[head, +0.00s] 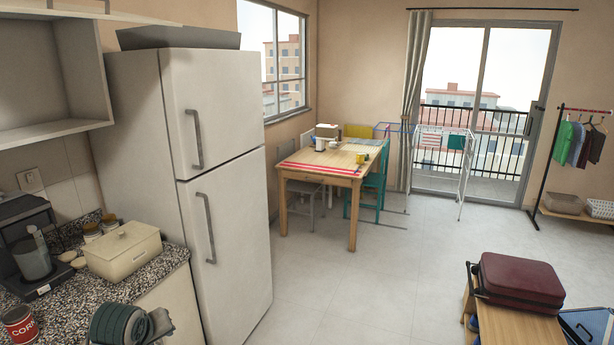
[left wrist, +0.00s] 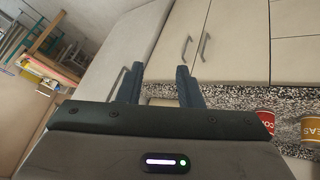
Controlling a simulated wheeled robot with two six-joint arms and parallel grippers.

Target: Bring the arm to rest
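My left gripper (left wrist: 159,82) shows in the left wrist view with its two dark fingers apart and nothing between them. Beyond the fingers are pale cabinet doors (left wrist: 235,40) and the speckled counter edge (left wrist: 225,98), seen tilted. In the head view, a dark rounded link of my left arm (head: 118,325) shows at the bottom left, in front of the counter; the fingers are out of sight there. My right arm and gripper are not in either view.
The counter (head: 70,290) holds a coffee machine (head: 30,250), a cream box (head: 122,250) and a red can (head: 19,326). A white fridge (head: 225,140) stands beside it. A maroon suitcase (head: 520,278) lies on a wooden bench at right. The middle floor (head: 370,270) is clear.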

